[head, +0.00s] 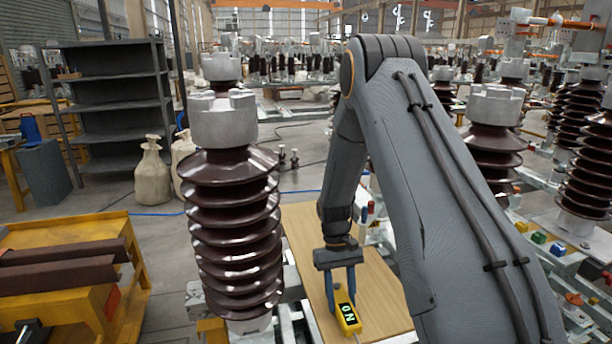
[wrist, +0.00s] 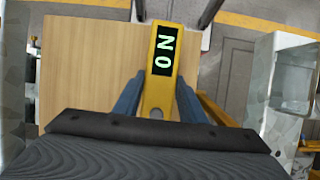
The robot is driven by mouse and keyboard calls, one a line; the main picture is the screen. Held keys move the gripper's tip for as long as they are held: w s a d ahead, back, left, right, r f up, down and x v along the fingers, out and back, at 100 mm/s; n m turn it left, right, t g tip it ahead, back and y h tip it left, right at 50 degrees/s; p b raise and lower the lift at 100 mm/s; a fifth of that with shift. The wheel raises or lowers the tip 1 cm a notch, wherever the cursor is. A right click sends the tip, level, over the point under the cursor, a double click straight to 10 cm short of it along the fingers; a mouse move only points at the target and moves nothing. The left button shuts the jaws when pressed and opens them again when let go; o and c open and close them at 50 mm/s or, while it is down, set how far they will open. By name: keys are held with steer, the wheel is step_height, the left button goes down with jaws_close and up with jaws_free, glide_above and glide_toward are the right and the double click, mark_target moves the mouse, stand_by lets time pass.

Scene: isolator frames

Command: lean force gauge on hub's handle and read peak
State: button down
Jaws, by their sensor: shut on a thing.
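My gripper (head: 342,303) points down over a light wooden board, with its blue-grey fingers on either side of the yellow force gauge (head: 350,321). It is shut on the gauge, which also shows between the fingers in the wrist view (wrist: 155,99). The gauge's dark display, lit green, shows a 0 and an N and lies turned sideways in the wrist view. A thin light tip seems to stick out below the gauge in the head view. I cannot make out the hub or its handle in either view.
The wooden board (head: 302,235) is mostly bare. A large brown ribbed insulator (head: 236,225) stands close left of my gripper. More insulators (head: 492,150) stand at the right. A yellow cart (head: 60,300) is at the left, with a grey shelf (head: 108,92) behind.

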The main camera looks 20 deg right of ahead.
steer(key=w+a+r+m+t+y+p, duration=0.1)
steer(key=w+r+m, duration=0.4)
steer(key=r, duration=0.5)
steer(key=w+a+r+m+t+y+p, duration=0.2)
steer(key=w+r+m+p, duration=0.1)
steer(key=w+r+m, duration=0.2)
steer(key=w+a+r+m+t+y+p, duration=0.1)
steer(key=w+r+m, duration=0.4)
steer(key=r, duration=0.9)
steer(key=a+m+p, duration=0.1)
steer(key=m+p, duration=0.1)
steer(key=shift+w+r+m+t+y, duration=0.15)
steer(key=shift+r+m+t+y, duration=0.15)
steer(key=shift+r+m, duration=0.1)
steer(key=shift+p, duration=0.3)
steer(key=d+b+x, duration=0.1)
steer(key=b+x, duration=0.1)
steer(key=x, duration=0.6)
steer(key=d+f+b+x, duration=0.1)
steer(key=d+b+x, duration=0.1)
steer(key=x, duration=0.5)
steer(key=shift+f+b, duration=0.6)
steer(key=shift+f, duration=0.05)
steer(key=shift+a, duration=0.9)
